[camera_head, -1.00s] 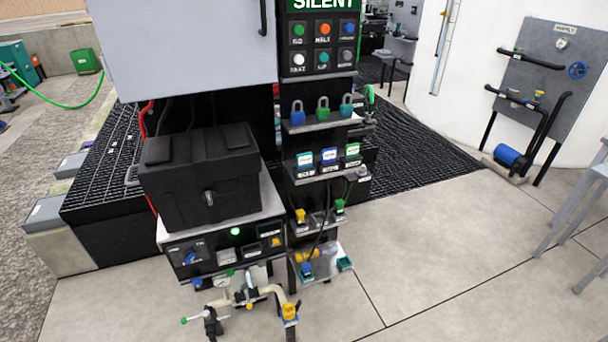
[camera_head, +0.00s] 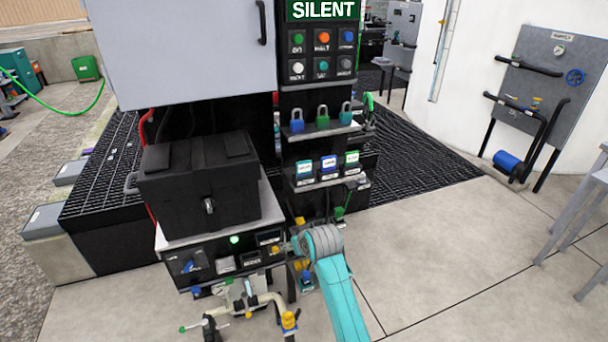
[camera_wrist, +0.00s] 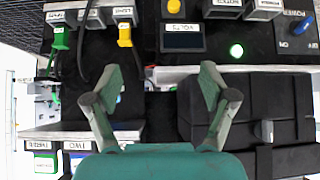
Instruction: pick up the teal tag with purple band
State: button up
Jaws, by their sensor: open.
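A teal tag with a white label (camera_head: 304,169) stands at the left end of the tag shelf (camera_head: 328,180) in the head view. Beside it are a blue tag (camera_head: 329,162) and a green tag (camera_head: 352,158). A purple band cannot be made out on any of them. My gripper (camera_wrist: 160,88) is open and empty in the wrist view, its fingers apart in front of the panel and black box. The green tag (camera_wrist: 45,162) shows at the lower left there; no teal tag is clear. In the head view, my arm covers much of the lower tray.
Blue (camera_head: 297,120), green (camera_head: 322,117) and teal (camera_head: 346,113) padlocks stand on the shelf above the tags. A black box (camera_head: 198,190) sits left of the shelves on the console. Pipes with a yellow fitting (camera_head: 289,320) stand below.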

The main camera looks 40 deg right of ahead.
aim_at(305, 165)
jog(key=w+d+r+g, duration=0.15)
jog(key=d+r, duration=0.25)
jog(key=r, duration=0.4)
jog(key=w+d+r, duration=0.3)
jog(key=r, duration=0.5)
jog(key=w+d+r+g, duration=0.1)
jog(key=w+d+r, duration=0.25)
jog(key=r, duration=0.45)
jog(key=shift+m, duration=0.3)
jog(key=x, duration=0.4)
jog(key=shift+d+f, duration=0.2)
jog(key=shift+f, duration=0.25)
jog(key=shift+a+x, duration=0.1)
jog(key=shift+x, duration=1.25)
jog(key=shift+a+x, duration=0.15)
jog(key=shift+x, duration=1.2)
jog(key=shift+w+r, duration=0.1)
jog(key=shift+w, duration=0.1)
jog(key=c, duration=1.1)
